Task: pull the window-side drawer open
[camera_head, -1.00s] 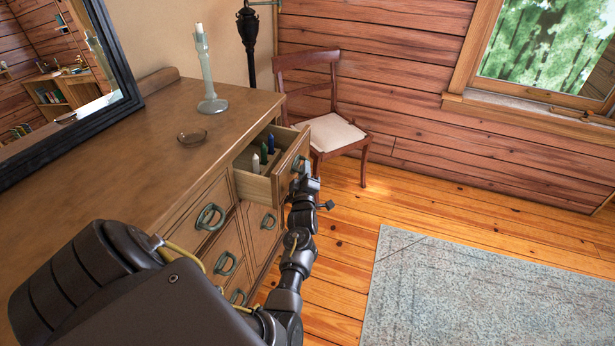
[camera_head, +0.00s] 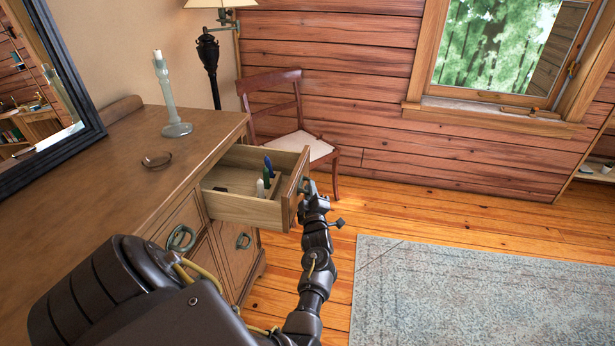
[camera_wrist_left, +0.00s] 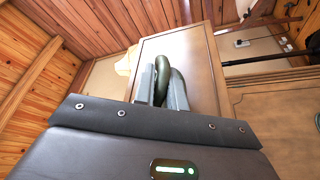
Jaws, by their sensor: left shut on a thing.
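The window-side drawer (camera_head: 248,207) is the top drawer at the dresser's far end, and it stands well out of the dresser (camera_head: 110,185). Inside it are a white, a green and a blue candle-like item (camera_head: 265,178) and a small dark object. My left gripper (camera_head: 306,187) is at the drawer's front, shut on its ring handle. The left wrist view shows the dark green ring handle (camera_wrist_left: 177,88) between the two fingers (camera_wrist_left: 160,85), against the wooden drawer front (camera_wrist_left: 200,50). My right gripper is in neither view.
A candlestick (camera_head: 175,128) and a small dish (camera_head: 156,160) stand on the dresser top. A chair (camera_head: 300,140) stands just beyond the drawer. A floor lamp (camera_head: 209,60) is behind. The floor and rug (camera_head: 470,290) to the right are clear.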

